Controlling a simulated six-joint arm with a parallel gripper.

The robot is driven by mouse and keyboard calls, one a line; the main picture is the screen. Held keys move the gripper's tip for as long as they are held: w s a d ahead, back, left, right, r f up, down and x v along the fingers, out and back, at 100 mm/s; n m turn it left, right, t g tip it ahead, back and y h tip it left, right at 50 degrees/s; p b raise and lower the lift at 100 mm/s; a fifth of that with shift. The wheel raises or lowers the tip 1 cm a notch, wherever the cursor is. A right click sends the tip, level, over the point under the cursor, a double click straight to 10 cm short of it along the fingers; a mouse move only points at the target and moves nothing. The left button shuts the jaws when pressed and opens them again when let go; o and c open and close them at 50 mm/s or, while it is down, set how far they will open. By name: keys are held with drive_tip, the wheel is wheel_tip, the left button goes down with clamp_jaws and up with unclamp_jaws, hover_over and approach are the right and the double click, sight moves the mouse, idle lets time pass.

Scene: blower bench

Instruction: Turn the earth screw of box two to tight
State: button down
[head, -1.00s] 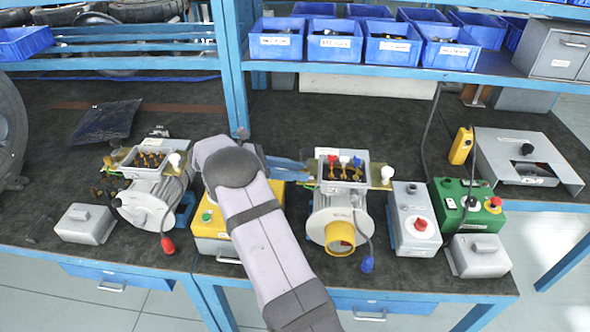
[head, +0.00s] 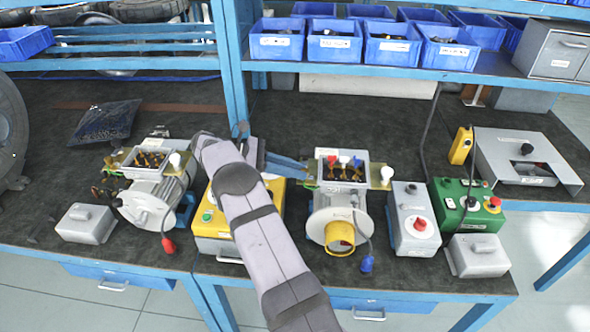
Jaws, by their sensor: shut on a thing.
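Two motors with open grey terminal boxes stand on the bench. The right motor's box (head: 343,170) has red, white and blue caps inside. A brass-coloured strip (head: 310,184) sticks out on its left side. My gripper (head: 303,166) reaches in from the left, its blue-grey fingers at the left side of this box above the strip. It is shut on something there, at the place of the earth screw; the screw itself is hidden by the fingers. The left motor's box (head: 150,159) stands apart. No box number is readable.
A yellow box (head: 214,224) stands under my arm. A grey box with a red button (head: 419,224) and a green box (head: 466,203) stand to the right. Blue bins (head: 332,47) line the shelf above.

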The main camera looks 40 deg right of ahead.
drive_tip(key=shift+w+r+m+g, duration=0.1)
drive_tip(key=shift+m+g, duration=0.2)
drive_tip(key=shift+y, duration=0.3)
drive_tip(key=c, duration=1.9)
unclamp_jaws()
wheel_tip(320, 180, up, 10)
drive_tip(key=b, duration=0.1)
drive_tip(key=shift+b, duration=0.3)
drive_tip(key=shift+o, duration=0.7)
